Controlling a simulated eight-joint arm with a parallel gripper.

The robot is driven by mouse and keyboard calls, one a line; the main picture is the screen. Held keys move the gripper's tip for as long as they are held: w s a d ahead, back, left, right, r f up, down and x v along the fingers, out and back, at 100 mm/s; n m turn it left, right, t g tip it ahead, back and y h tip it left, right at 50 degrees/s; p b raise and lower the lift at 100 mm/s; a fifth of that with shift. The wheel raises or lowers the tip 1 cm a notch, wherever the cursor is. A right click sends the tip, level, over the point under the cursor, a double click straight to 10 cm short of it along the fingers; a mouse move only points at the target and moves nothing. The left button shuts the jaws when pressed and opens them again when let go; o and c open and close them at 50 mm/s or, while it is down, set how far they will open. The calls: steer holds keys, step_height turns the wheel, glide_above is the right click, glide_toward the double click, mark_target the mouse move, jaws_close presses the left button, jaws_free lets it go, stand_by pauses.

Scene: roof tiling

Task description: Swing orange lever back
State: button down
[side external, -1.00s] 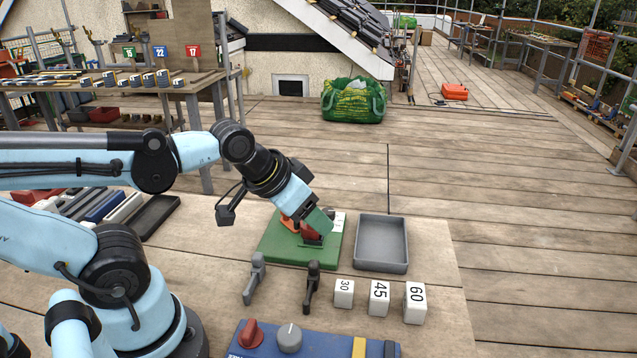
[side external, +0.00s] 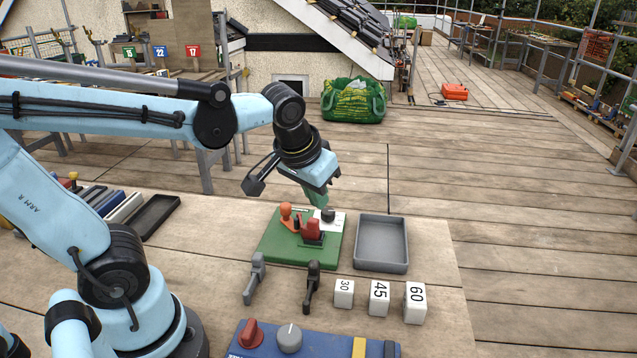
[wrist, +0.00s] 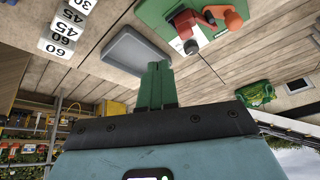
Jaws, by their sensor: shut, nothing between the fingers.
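The orange lever (side external: 287,212) stands on the green base board (side external: 276,243), at its back left in the side external view. It also shows in the wrist view (wrist: 233,19), near the top right. A red lever (side external: 312,231) and a dark round knob (side external: 328,214) are on the same board, beside a white card. My gripper (side external: 322,203) is just above the back of the board, to the right of the orange lever and apart from it. Its green fingers are together and empty, as the wrist view (wrist: 156,66) also shows.
A grey tray (side external: 381,243) lies right of the board. Dark and grey clamps (side external: 312,287) and blocks marked 30, 45 and 60 (side external: 414,303) stand in front. A blue panel with knobs (side external: 290,339) is at the front edge.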

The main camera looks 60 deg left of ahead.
steer(key=w+a+f+n+g+y, duration=0.1)
steer(key=w+a+n+g+y, duration=0.3)
steer(key=w+n, duration=0.4)
steer(key=shift+w+a+f+n+g+y, duration=0.25)
steer(key=shift+w+n+g+y, duration=0.25)
steer(key=shift+g, duration=0.5)
steer(key=x, duration=0.9)
steer(key=shift+a, duration=0.15)
steer(key=shift+s+a+f, duration=0.2)
steer(key=shift+s+a, duration=0.35)
steer(key=shift+s, duration=0.05)
steer(key=shift+s+a+f, duration=0.2)
steer(key=shift+s+a, duration=0.35)
steer(key=shift+s, duration=0.05)
steer(key=shift+s+a, duration=0.35)
steer(key=shift+s, duration=0.1)
